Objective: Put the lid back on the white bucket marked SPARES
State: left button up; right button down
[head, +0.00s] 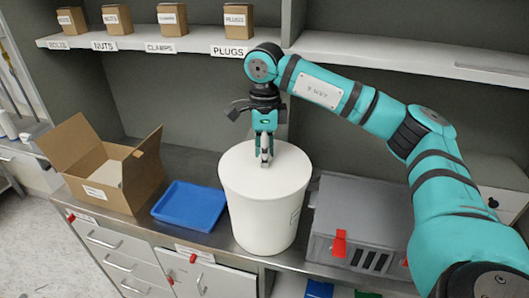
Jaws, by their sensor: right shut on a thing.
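The white bucket (262,222) stands upright on the metal counter, near the middle of the head view. A label shows edge-on at its right side, and its text cannot be read. The white lid (245,175) lies over the bucket's mouth, and no opening shows. I cannot tell whether it is pressed fully down. My right gripper (265,158) comes down from above and is shut on the lid near its middle; the gripped part is mostly hidden by the fingers. My left gripper is not in view.
A blue tray (190,206) and an open cardboard box (112,170) stand left of the bucket. A grey metal case (358,222) with red latches stands close to its right. A shelf (190,42) with small labelled boxes runs behind. Little counter is free around the bucket.

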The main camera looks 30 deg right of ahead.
jog(key=shift+f, duration=0.15)
dwell(0.7)
jog(key=shift+c, duration=2.3)
grip_release()
jog(key=shift+r+p, duration=2.6)
jog(key=shift+r, duration=0.95)
grip_shut()
